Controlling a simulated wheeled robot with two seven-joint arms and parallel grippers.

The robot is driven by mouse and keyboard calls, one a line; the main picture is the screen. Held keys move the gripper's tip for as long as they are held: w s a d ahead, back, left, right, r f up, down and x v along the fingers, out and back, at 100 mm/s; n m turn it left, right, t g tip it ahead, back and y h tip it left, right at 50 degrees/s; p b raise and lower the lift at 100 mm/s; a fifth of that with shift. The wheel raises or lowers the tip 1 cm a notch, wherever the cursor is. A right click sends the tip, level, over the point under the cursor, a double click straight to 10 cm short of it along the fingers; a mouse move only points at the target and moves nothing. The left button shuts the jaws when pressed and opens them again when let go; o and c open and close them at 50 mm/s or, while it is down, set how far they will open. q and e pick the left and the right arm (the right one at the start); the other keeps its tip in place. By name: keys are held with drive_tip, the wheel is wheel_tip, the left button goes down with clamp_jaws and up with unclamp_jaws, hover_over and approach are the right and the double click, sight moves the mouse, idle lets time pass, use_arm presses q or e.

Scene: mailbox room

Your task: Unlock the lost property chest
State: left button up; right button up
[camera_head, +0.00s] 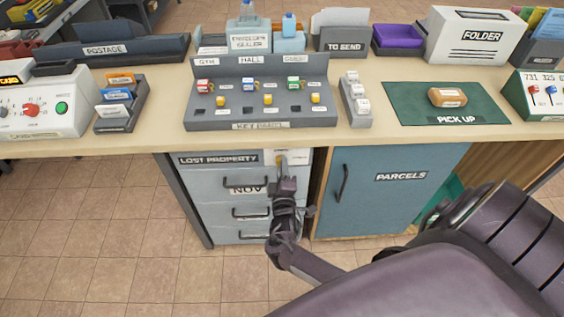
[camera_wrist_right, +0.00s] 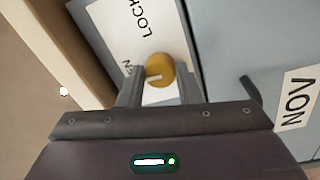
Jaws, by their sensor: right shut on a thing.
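The lost property chest (camera_head: 216,184) is a pale blue-grey drawer unit under the counter, with several dark handles. A white lock plate (camera_head: 298,155) sits at its top right; the wrist view shows part of the plate (camera_wrist_right: 125,30) reading "LOCK", with a smaller label ending in "N" at lower left. My left gripper is out of view.
A blue parcels cabinet (camera_head: 388,190) stands right of the chest. The counter (camera_head: 160,130) above carries a grey key board (camera_head: 258,113) with several tagged items, and a green pick-up mat (camera_head: 405,116). Tiled floor in front is clear at left.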

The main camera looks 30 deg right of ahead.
drive_tip(key=shift+r+n, duration=0.1)
drive_tip(key=shift+n, duration=0.4)
drive_tip(key=o, duration=1)
drive_tip(key=v, duration=0.7)
drive_tip(key=shift+s+a, duration=0.15)
drive_tip(key=shift+s, duration=0.2)
